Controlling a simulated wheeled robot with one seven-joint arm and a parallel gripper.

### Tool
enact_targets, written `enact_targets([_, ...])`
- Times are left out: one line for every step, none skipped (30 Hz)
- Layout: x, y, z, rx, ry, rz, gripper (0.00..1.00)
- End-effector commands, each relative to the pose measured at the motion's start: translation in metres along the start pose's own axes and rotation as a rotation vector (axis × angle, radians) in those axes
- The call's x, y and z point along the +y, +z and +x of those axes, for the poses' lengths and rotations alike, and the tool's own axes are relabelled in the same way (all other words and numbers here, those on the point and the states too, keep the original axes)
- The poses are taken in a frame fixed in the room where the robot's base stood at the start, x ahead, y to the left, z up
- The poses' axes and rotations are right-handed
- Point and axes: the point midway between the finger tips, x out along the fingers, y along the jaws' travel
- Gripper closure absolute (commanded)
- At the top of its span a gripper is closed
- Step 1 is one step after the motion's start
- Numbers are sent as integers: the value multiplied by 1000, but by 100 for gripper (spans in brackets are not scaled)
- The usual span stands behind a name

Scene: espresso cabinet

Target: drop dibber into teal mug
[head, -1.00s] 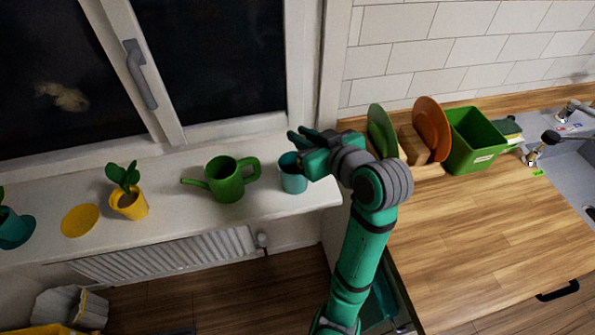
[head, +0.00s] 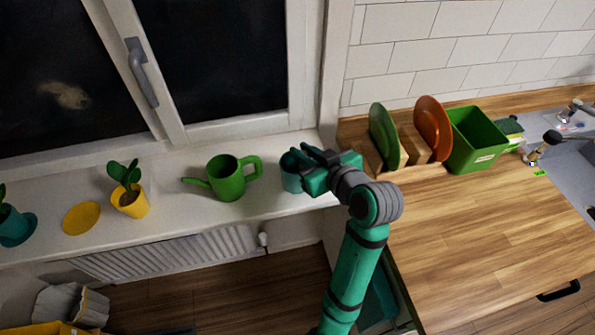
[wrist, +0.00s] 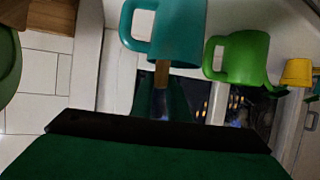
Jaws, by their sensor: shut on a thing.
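The teal mug (head: 291,178) stands at the right end of the white windowsill, partly hidden by my gripper (head: 312,154). In the wrist view the mug (wrist: 178,35) is at the top, with its handle on the left. The dibber (wrist: 161,75) shows there as a short brown wooden piece between the mug and my gripper's fingers. My gripper is shut on it, close to the mug's rim.
A green watering can (head: 228,182) stands left of the mug. Further left are a yellow pot with a plant (head: 131,203) and a yellow disc (head: 81,218). A plate rack with a green plate (head: 384,135) and an orange plate (head: 434,128) stands right of my arm.

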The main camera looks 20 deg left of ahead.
Motion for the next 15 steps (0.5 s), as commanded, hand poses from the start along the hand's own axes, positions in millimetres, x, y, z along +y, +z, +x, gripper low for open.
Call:
enact_targets([-1,0,0,0,-1,0,78])
enact_targets([-1,0,1,0,-2,-1,71])
enact_targets([-2,-1,1,0,-3,-1,64])
enact_targets([-2,-1,1,0,-4,-1,64])
enact_targets([-2,-1,1,0,-4,-1,64])
enact_targets([-2,-1,1,0,-4,-1,64])
enact_targets([-2,-1,1,0,-4,-1,64])
enact_targets([-2,-1,1,0,-4,-1,64])
enact_targets([-2,-1,1,0,-4,-1,64])
enact_targets([-2,-1,1,0,-4,-2,64])
enact_targets([-2,-1,1,0,-4,-2,64])
enact_targets([-2,-1,0,0,-4,-1,64])
enact_targets([-2,-1,-1,0,-3,-1,64])
enact_targets([-1,-1,-2,1,-3,-1,64])
enact_targets([-1,-1,-6,1,-2,-1,64])
